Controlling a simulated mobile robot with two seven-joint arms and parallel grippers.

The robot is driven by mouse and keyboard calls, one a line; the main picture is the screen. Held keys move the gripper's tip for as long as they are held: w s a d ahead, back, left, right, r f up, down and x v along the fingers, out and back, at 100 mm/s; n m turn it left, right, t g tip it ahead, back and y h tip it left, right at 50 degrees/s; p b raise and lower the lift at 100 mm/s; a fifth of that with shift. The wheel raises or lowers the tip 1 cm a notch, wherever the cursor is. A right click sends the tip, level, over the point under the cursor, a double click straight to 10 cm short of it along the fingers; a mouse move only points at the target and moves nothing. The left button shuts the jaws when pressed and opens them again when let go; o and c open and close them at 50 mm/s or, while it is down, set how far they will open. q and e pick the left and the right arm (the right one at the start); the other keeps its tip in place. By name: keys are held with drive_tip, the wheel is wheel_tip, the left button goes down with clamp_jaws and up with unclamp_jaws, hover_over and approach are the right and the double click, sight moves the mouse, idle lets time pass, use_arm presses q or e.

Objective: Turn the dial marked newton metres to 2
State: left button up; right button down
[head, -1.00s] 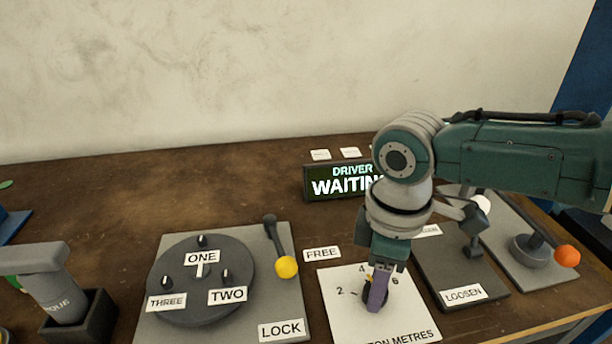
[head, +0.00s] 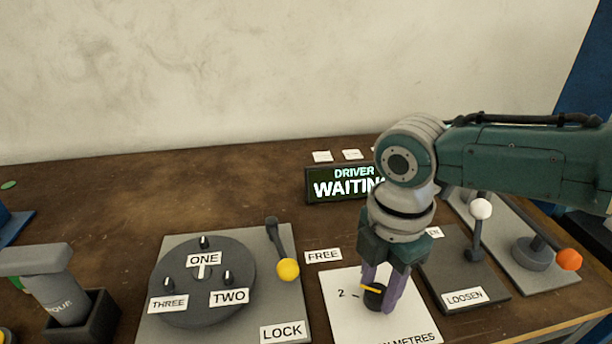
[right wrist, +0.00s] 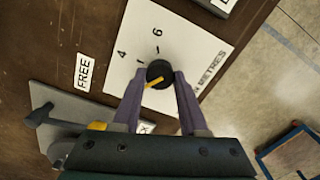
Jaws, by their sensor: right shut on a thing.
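The newton metres dial is a black round knob (head: 374,300) with a yellow pointer on a white plate (head: 345,325). It also shows in the right wrist view (right wrist: 160,71). My right gripper (head: 378,297) is shut on the knob, with one purple finger on each side, in both views. In the head view the yellow pointer points left, close to the tick beside the 2. The 4 and 6 show in the right wrist view; there the 2 is not visible. My left gripper is not in view.
A lit sign (head: 338,184) reads DRIVER WAITING, partly hidden by my arm. A round turntable (head: 200,300) and a yellow-knobbed lever (head: 288,269) are left of the dial. A white-knobbed lever (head: 480,209) and an orange-knobbed lever (head: 569,259) are on the right.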

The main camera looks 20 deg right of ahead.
sight(377, 292)
drive_tip(key=shift+a+r+n, duration=0.1)
drive_tip(key=shift+n, duration=0.5)
drive_tip(key=shift+c, duration=2.2)
unclamp_jaws()
wheel_tip(377, 292, up, 10)
drive_tip(key=p, duration=0.2)
